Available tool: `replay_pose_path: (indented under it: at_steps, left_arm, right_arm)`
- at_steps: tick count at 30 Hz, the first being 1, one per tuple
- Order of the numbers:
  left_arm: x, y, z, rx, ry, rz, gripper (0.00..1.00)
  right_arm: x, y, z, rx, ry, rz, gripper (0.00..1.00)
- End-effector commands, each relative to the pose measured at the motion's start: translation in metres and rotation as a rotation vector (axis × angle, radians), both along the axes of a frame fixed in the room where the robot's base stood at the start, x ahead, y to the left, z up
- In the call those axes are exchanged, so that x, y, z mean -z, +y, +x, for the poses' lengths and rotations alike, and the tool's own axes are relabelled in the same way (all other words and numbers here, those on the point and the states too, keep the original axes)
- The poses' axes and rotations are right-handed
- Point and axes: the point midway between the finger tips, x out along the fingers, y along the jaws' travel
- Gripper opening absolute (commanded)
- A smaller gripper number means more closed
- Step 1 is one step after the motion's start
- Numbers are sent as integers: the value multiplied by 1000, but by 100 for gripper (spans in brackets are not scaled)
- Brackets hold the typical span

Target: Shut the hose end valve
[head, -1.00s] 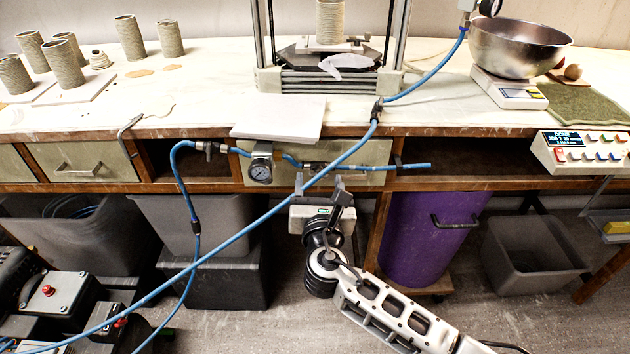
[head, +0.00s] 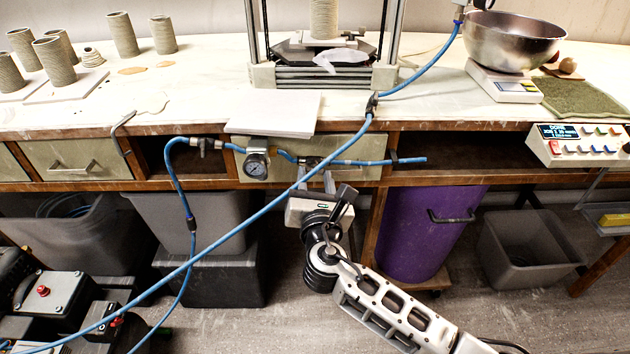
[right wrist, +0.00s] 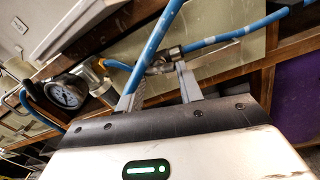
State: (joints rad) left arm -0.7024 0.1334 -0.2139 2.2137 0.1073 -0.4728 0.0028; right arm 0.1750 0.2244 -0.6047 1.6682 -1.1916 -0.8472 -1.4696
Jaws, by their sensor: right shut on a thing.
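The hose end valve (head: 309,161) is a small metal fitting on the short blue hose along the bench front, right of the round gauge (head: 256,163). It also shows in the right wrist view (right wrist: 161,65), partly hidden by the fingertips and a crossing hose. My right gripper (head: 318,182) reaches up to it from below, its two fingers a little apart and shut on the valve. In the right wrist view its fingertips (right wrist: 158,84) are at the fitting. The lever's exact angle is hard to tell. My left gripper is not in view.
A long blue hose (head: 245,232) crosses diagonally in front of the bench, close to my right gripper. Another metal fitting (head: 206,144) sits left of the gauge. A white board (head: 273,111) overhangs the bench edge above. A purple bin (head: 415,235) stands below right.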

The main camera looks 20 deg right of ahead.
Motion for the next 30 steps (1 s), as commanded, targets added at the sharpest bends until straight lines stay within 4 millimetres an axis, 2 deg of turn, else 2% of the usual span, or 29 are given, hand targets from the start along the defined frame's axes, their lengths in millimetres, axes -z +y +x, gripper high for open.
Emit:
replay_pose_path:
  at_steps: [23, 26, 30]
  left_arm:
    - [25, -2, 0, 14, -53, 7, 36]
    - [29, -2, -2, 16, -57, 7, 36]
    - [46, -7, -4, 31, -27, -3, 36]
  right_arm:
    - [6, -2, 0, -107, -188, 692, 14]
    - [6, -2, 0, -121, -212, 783, 14]
    - [6, -2, 0, -142, -247, 910, 14]
